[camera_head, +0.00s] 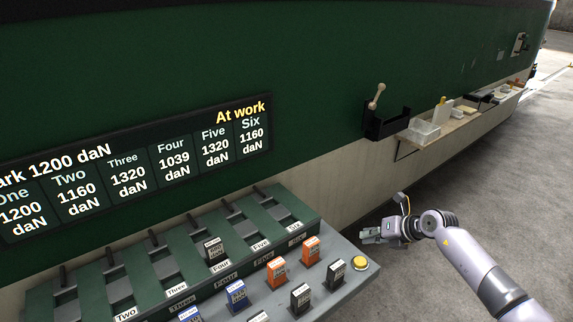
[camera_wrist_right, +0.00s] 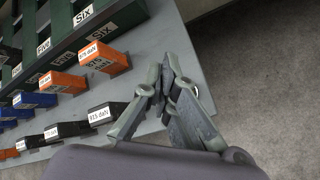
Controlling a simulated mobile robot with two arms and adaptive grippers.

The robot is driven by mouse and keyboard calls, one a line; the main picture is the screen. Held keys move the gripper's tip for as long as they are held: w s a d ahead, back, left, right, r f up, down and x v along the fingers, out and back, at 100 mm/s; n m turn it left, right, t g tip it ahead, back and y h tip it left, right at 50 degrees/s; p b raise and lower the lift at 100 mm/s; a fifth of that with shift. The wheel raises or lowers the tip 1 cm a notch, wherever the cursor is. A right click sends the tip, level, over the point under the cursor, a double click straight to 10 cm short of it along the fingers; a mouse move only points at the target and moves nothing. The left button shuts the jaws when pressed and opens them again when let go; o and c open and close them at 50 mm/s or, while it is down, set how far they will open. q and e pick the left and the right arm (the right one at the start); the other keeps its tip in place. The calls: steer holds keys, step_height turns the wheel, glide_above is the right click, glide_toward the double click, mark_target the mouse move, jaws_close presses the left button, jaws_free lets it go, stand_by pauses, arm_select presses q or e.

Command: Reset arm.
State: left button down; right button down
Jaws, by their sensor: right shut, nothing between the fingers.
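My right gripper (camera_head: 372,235) comes in from the right in the head view and hangs just off the right end of the grey console (camera_head: 352,292). Its fingers are shut and empty; they also show closed together in the right wrist view (camera_wrist_right: 165,75), by the console's edge. The yellow button (camera_head: 360,264) on the console's corner is near the gripper in the head view and apart from it. My left gripper is not in view.
The console carries orange blocks (camera_head: 311,249), blue blocks (camera_head: 236,293) and black blocks (camera_head: 335,270), with green numbered slots (camera_head: 290,216) behind. A display board (camera_head: 140,165) hangs on the green wall. A shelf (camera_head: 465,124) with containers stands farther right. Grey floor (camera_head: 500,190) is clear on the right.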

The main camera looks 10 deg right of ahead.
steer(key=s+a+r+m+t+y, duration=0.2)
steer(key=a+r+m+t, duration=0.85)
steer(key=a, duration=0.35)
steer(key=s+d+f+m+g+h, duration=0.3)
steer(key=s+f+m+g+h, duration=0.15)
steer(key=s+m, duration=0.35)
steer(key=s+d+f+m+g+h, duration=0.25)
steer(key=s+f+m+h, duration=0.3)
steer(key=m, duration=0.45)
steer(key=s+a+f+m+g+y, duration=0.1)
steer(key=s+a+f+g+y, duration=0.25)
steer(key=s, duration=0.65)
steer(key=s+a+f+m+g, duration=0.1)
steer(key=s+a+f+g, duration=0.2)
steer(key=s+a+g, duration=0.45)
steer(key=s+d+f+t, duration=0.1)
steer(key=s+f, duration=0.1)
steer(key=f, duration=1.1)
steer(key=s+d+f+t, duration=0.1)
steer(key=f, duration=1.2)
steer(key=s+d+f+g, duration=0.1)
steer(key=s+d+f, duration=0.1)
steer(key=s+f, duration=1.4)
steer(key=shift+s+d+g, duration=0.25)
steer(key=shift+s+g, duration=0.1)
steer(key=shift+s, duration=0.1)
